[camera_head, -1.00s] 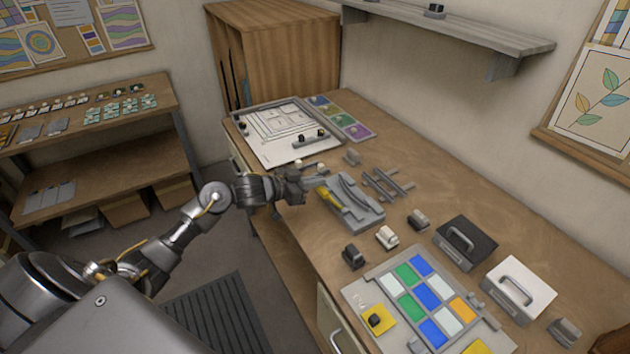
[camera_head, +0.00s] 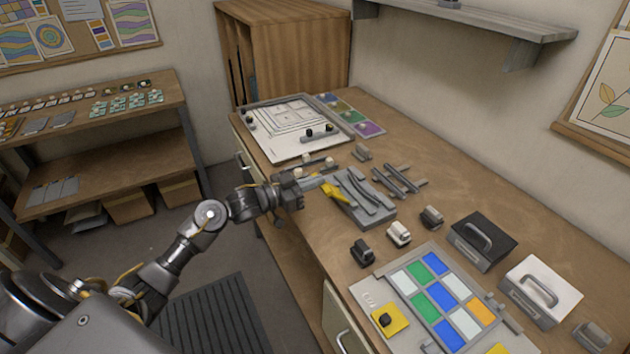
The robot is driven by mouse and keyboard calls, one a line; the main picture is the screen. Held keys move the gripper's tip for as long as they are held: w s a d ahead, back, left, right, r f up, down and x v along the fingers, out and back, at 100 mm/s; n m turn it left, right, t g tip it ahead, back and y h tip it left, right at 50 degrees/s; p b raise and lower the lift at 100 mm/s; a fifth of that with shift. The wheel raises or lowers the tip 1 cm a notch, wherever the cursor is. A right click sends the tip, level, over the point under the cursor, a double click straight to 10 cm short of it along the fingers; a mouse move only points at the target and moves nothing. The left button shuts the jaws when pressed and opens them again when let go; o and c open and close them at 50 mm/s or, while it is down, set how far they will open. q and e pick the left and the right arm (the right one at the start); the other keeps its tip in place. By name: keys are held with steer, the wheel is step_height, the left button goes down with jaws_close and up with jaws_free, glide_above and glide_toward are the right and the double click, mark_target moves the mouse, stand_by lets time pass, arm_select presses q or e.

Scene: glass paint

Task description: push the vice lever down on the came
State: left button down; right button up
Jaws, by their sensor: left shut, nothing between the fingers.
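The grey vice (camera_head: 376,215) sits on the workbench, in the middle of the view. Its yellow lever (camera_head: 336,193) is at the vice's near left end, slanting low over it. My left gripper (camera_head: 322,180) is shut and empty, its fingertips at the left end of the vice, just behind and beside the lever. I cannot tell whether the fingers touch the lever. A came strip in the vice cannot be told apart from the grey bars on its top. My right gripper is not in view.
Grey bars (camera_head: 398,179) lie behind the vice. A drawing board (camera_head: 283,153) is at the far left, a coloured glass panel (camera_head: 437,297) at the front. Small blocks (camera_head: 399,233), a black case (camera_head: 482,240) and a white case (camera_head: 540,290) stand nearby. The bench's back right is clear.

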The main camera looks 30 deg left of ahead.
arm_select(q)
steer(key=s+f+t+h+b, duration=0.1)
steer(key=f+b, duration=0.1)
steer(key=b, duration=0.2)
steer(key=s+a+f+t+h+b, duration=0.1)
steer(key=f+t+b, duration=0.1)
steer(key=f+b, duration=0.1)
steer(key=s+a+f+t+h+b, duration=0.1)
steer(key=f+b, duration=0.1)
steer(key=b, duration=0.3)
steer(key=shift+f+t, duration=0.2)
steer(key=shift+t, duration=0.2)
steer(key=shift+a+f, duration=0.1)
steer(key=shift+f, duration=0.1)
steer(key=shift+f+b, duration=0.25)
steer(key=shift+b, duration=0.2)
steer(key=shift+s+f, duration=0.1)
steer(key=shift+f, duration=0.1)
